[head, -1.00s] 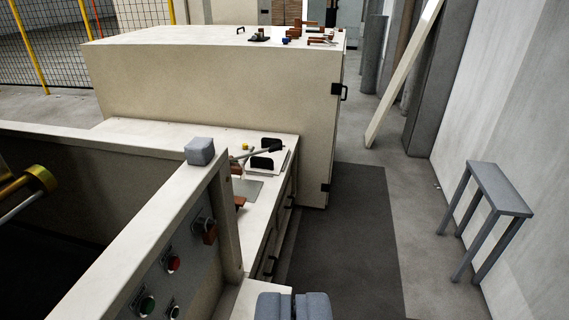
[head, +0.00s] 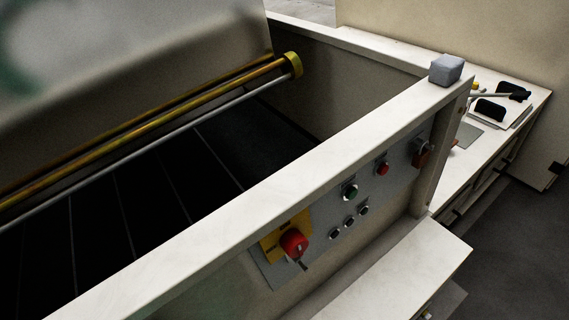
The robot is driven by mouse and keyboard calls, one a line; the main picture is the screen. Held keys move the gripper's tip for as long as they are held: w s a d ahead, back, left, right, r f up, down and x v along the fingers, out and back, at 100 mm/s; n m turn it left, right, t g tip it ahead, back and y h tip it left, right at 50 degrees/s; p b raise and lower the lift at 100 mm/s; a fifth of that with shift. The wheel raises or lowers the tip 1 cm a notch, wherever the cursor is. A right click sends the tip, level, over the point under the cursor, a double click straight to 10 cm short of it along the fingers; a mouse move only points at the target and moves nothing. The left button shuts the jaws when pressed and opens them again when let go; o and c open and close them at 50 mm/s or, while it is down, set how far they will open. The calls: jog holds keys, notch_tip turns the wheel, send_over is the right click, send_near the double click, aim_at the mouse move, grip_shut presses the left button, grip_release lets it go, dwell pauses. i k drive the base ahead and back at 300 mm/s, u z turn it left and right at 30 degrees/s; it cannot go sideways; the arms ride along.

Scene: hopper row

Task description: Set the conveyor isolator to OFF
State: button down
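A red rotary knob (head: 293,243) sits on a yellow plate (head: 270,250) at the near end of the grey control panel (head: 326,222). It looks like an isolator switch; a small dark piece hangs below it, and its setting cannot be read. A dark red-brown handle (head: 422,155) is on the far end of the same panel. Between them are a green button (head: 350,191), a red button (head: 382,168) and several small dark buttons (head: 349,222). I cannot read any labels. My gripper is not in view.
A pale frame rail (head: 270,180) runs above the panel, with a grey block (head: 446,69) on its far end. A white ledge (head: 405,270) juts out below. Behind the rail is a dark conveyor bed (head: 150,180) with a yellow roller (head: 200,102). Dark floor is clear at right.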

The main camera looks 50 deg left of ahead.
aim_at(294, 243)
jog(key=u, duration=0.05)
jog(key=k, duration=0.7)
jog(key=u, duration=0.6)
